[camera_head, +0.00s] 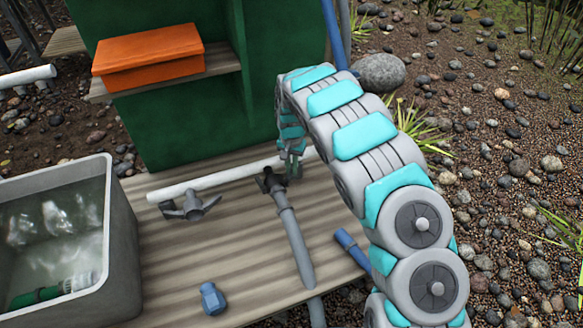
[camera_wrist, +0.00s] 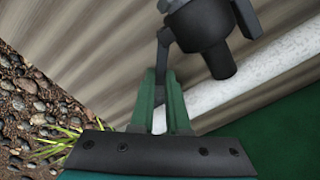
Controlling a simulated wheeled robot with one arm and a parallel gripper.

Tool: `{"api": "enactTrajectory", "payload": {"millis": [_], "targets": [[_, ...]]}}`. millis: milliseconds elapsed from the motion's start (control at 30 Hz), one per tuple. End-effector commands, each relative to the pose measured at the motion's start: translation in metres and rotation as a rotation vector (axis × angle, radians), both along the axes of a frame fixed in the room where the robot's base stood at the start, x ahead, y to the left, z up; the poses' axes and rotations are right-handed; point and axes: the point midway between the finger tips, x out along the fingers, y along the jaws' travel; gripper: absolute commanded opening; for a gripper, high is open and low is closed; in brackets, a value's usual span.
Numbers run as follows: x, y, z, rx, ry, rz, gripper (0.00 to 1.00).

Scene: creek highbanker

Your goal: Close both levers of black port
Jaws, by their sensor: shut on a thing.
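The black port (camera_head: 268,182) sits at the front of the white pipe, with a grey hose running from it toward the front. In the wrist view the black port (camera_wrist: 203,38) shows close up. One black lever (camera_wrist: 163,55) stands out from its side and reaches down between my fingers. The other black lever (camera_wrist: 246,17) shows in part on the opposite side, cut by the top edge. My gripper (camera_wrist: 157,100), with green fingers, is shut on the near lever's end. In the head view my gripper (camera_head: 292,168) is small, right beside the port; the levers are hard to make out there.
The white pipe (camera_head: 228,176) crosses a wooden deck (camera_head: 175,255) and carries a grey port with levers (camera_head: 190,206) at left. A grey water tub (camera_head: 122,240), a blue fitting (camera_head: 212,299) and a green housing (camera_head: 180,120) with an orange box (camera_head: 148,58) stand around. Stony ground lies right.

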Motion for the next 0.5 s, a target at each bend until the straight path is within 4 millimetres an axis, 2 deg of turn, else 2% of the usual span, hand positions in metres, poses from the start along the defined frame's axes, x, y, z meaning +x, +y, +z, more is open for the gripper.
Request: {"api": "enactTrajectory", "payload": {"millis": [267,500], "targets": [[0.0002,0.002,0.0001,0.0,0.001,0.036,0.0],[0.0016,0.0089,0.0006,0.001,0.0,0.168,0.0]]}}
